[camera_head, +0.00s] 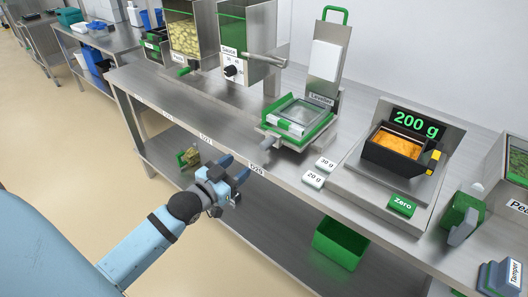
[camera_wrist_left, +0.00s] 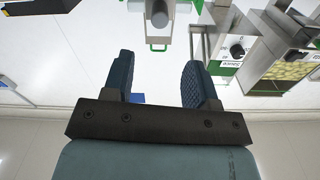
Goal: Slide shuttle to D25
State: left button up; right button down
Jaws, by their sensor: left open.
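What looks like the shuttle is a green-framed carriage (camera_head: 318,128) holding a clear-topped tray, below the upright plate labelled Leveler. A grey round-ended handle (camera_head: 268,142) sticks out from its front toward the bench edge. The label D25 (camera_head: 257,169) is on the bench's front edge, with D22 (camera_head: 206,137) to its left. My left gripper (camera_head: 236,169) is in front of the bench edge by D25, open and empty, apart from the handle. In the left wrist view its two fingers (camera_wrist_left: 158,82) are spread, with a grey round-ended part (camera_wrist_left: 160,17) beyond them. My right gripper does not show.
The Sauce dispenser (camera_head: 232,70) stands left of the carriage. A scale reading 200 g holds a black tray (camera_head: 392,158) of orange food at right. Small labelled blocks (camera_head: 314,179) lie near the edge. A green bin (camera_head: 340,243) is on the lower shelf.

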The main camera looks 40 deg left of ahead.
aim_at(262, 148)
pick_arm(q)
jog(key=w, duration=0.3)
jog(key=w+b, duration=0.1)
jog(key=w, duration=0.3)
jog(key=w+b, duration=0.1)
jog(key=w, duration=0.2)
jog(key=shift+w+d+f, duration=0.1)
jog(key=shift+w+d, duration=0.1)
jog(key=shift+d, duration=0.2)
jog(key=shift+w, duration=0.35)
grip_shut()
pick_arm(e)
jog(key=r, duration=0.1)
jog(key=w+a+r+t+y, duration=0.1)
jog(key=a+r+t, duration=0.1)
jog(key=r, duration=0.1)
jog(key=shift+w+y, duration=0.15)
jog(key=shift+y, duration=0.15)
